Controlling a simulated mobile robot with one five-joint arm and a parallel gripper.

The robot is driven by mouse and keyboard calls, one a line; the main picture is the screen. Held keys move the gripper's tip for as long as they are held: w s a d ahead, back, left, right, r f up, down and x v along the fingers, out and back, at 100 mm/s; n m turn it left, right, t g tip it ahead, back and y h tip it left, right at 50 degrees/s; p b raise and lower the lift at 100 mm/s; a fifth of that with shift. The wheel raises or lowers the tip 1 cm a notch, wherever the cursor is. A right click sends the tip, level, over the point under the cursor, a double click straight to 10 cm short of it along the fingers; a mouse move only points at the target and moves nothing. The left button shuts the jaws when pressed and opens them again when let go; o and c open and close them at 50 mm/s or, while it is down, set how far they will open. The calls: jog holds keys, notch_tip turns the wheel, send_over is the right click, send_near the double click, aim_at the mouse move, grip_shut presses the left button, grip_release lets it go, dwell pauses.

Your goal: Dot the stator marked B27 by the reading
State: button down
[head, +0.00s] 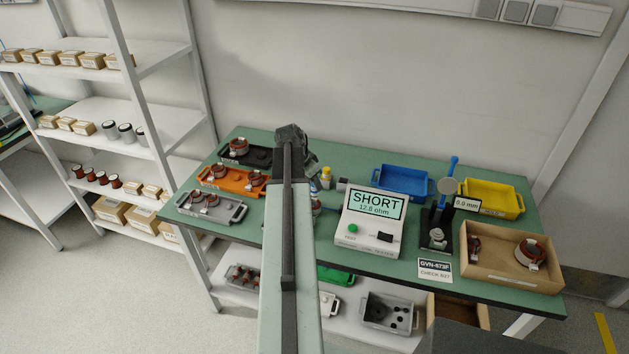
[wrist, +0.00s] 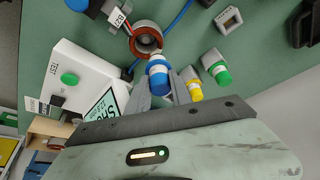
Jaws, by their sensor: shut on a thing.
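My gripper (wrist: 161,86) is shut on a blue-capped marker bottle (wrist: 158,72), seen in the wrist view. A copper-wound stator (wrist: 146,38) lies on the green bench just beyond the blue cap; I cannot tell whether they touch. A white tag (wrist: 118,17) beside it starts with "B2"; its end is unclear. The white tester (head: 370,222) shows "SHORT 12.8 ohm" on its screen (head: 377,204). A card (head: 434,269) reads "GVN-673F CHECK B27". In the head view my arm hides the stator and most of my gripper.
Yellow (wrist: 193,88) and green (wrist: 217,70) bottles stand close beside my gripper. Black (head: 257,158), orange (head: 219,186) and grey (head: 228,212) trays hold stators at left. Blue (head: 402,181) and yellow (head: 506,196) trays, a gauge stand (head: 437,232) and a wooden box (head: 500,281) are at right.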

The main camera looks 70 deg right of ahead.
jog(key=shift+f, duration=0.25)
jog(key=shift+a+r, duration=0.1)
notch_tip(320, 180, up, 6)
jog(key=p, duration=0.5)
jog(key=shift+p, duration=0.3)
notch_tip(320, 180, up, 4)
jog(key=p, duration=0.4)
jog(key=shift+s+r, duration=0.1)
jog(key=shift+s, duration=0.05)
dwell(0.3)
